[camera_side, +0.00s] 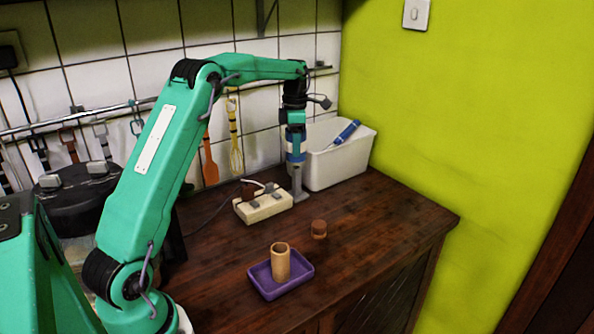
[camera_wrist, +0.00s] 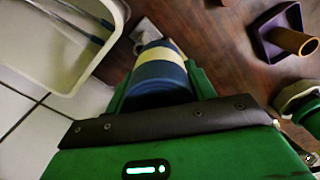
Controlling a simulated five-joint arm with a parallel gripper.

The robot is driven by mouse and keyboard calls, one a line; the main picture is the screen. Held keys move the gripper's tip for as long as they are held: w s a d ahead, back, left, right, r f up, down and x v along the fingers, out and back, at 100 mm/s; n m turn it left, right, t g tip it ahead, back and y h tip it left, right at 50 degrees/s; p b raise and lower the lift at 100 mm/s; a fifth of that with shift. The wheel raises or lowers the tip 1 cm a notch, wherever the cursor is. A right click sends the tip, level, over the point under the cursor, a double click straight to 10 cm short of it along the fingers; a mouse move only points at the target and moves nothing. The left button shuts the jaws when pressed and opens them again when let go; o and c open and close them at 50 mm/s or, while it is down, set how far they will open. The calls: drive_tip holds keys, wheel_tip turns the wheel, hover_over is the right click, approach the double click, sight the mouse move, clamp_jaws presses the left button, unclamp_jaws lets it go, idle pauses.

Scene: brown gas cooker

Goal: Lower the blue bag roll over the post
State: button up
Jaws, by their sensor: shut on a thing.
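The blue bag roll (camera_side: 296,146) with a pale band is upright in my gripper (camera_side: 296,128), near the white bin. In the wrist view the roll (camera_wrist: 158,72) lies between the two green fingers of my gripper (camera_wrist: 160,84), which are shut on it. The grey post (camera_side: 298,183) stands on the counter directly under the roll, and its lower part shows below the roll. A light end of the post (camera_wrist: 146,30) shows past the roll in the wrist view. Whether the post's top is inside the roll is hidden.
A white bin (camera_side: 325,172) holding a blue item stands close behind on the right. A power strip (camera_side: 262,204) lies just left of the post. A purple tray (camera_side: 263,284) with a wooden cup (camera_side: 280,262) and a small brown cylinder (camera_side: 319,229) are nearer the front.

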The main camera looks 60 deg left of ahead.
drive_tip(key=shift+w+a+r, duration=0.3)
drive_tip(key=shift+w+a, duration=0.25)
drive_tip(key=shift+a, duration=0.15)
drive_tip(key=shift+w+a+r, duration=0.25)
drive_tip(key=shift+w+a, duration=0.3)
drive_tip(key=shift+a, duration=0.1)
drive_tip(key=shift+f, duration=0.25)
hover_over(296, 171)
drive_tip(key=a, duration=0.1)
drive_tip(key=shift+w+f, duration=0.2)
drive_tip(key=shift+f, duration=0.95)
drive_tip(key=shift+w+f, duration=0.15)
drive_tip(key=shift+f, duration=0.95)
drive_tip(key=shift+f, duration=3.8)
drive_tip(key=o, duration=1)
drive_tip(key=shift+f, duration=0.1)
